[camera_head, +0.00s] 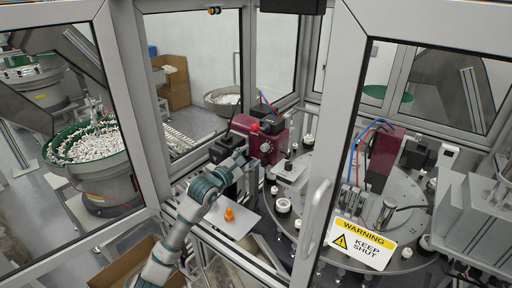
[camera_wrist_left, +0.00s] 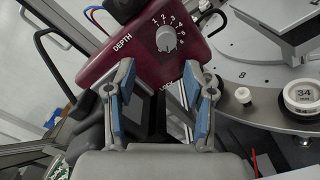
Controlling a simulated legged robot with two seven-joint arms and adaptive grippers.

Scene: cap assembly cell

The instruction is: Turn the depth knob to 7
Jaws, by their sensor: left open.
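The depth knob (camera_wrist_left: 166,40) is a round light-grey knob on a dark red housing (camera_wrist_left: 140,62), with the word DEPTH and a printed number scale around it. In the head view the same red housing (camera_head: 262,136) stands inside the machine frame, with the knob (camera_head: 265,147) small on its face. My left gripper (camera_wrist_left: 158,80) is open in front of the housing. Its blue-padded fingers are apart with nothing between them, and in the wrist view the knob lies just beyond the tips. In the head view the left gripper (camera_head: 243,160) is beside the housing. My right gripper is not in view.
A round dial table (camera_head: 350,190) with white caps lies to the right. A framed door with a warning sign (camera_head: 362,243) stands in front of it. A green-rimmed bowl of parts (camera_head: 92,148) is at left.

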